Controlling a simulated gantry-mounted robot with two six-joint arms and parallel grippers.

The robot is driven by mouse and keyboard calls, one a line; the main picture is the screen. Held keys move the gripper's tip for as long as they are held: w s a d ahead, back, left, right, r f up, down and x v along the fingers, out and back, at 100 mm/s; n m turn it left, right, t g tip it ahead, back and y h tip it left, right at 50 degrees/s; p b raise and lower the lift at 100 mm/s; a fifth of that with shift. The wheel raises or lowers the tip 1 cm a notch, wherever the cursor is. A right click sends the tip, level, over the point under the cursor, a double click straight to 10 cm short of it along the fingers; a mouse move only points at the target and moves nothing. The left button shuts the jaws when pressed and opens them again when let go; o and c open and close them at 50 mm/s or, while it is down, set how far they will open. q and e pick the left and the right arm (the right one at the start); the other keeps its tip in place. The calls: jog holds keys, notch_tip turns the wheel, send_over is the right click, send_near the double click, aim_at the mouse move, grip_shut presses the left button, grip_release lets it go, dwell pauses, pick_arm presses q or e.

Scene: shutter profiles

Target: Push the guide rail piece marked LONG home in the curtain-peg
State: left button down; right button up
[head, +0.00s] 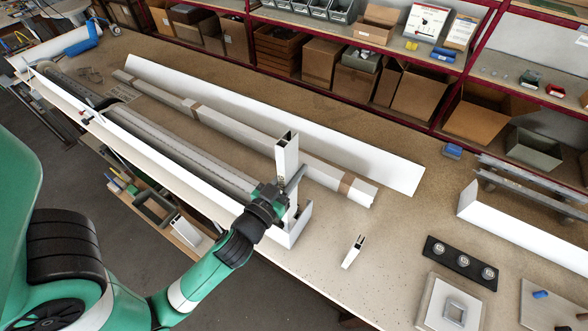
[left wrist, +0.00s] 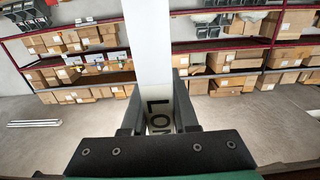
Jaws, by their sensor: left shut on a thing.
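The guide rail piece marked LONG (head: 287,160) is a white hollow profile, held upright with its open end up. In the left wrist view the white piece (left wrist: 156,40) runs up between the fingers, with the letters "LO" showing and the rest cut off. My left gripper (head: 287,192) is shut on it, also seen in the left wrist view (left wrist: 159,90). Its lower end is by the end of a long white profile (head: 298,228) at the bench's front edge; the gripper hides whether they touch. I cannot make out the curtain-peg. My right gripper is not in view.
A short white profile piece (head: 353,251) lies on the bench to the right. Beyond it are a black holder with round fittings (head: 461,259) and a white plate (head: 449,305). Long taped profiles (head: 240,125) lie behind the gripper. Shelves with boxes (head: 322,60) line the back.

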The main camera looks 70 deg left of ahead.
pick_arm(q)
notch_tip(320, 180, down, 7)
jog(key=b, duration=0.8)
jog(key=shift+f, duration=0.15)
dwell(2.4)
jog(key=c, duration=0.6)
grip_release()
jog(key=p+v, duration=0.1)
jog(key=v, duration=1)
jog(key=shift+s+d, duration=0.25)
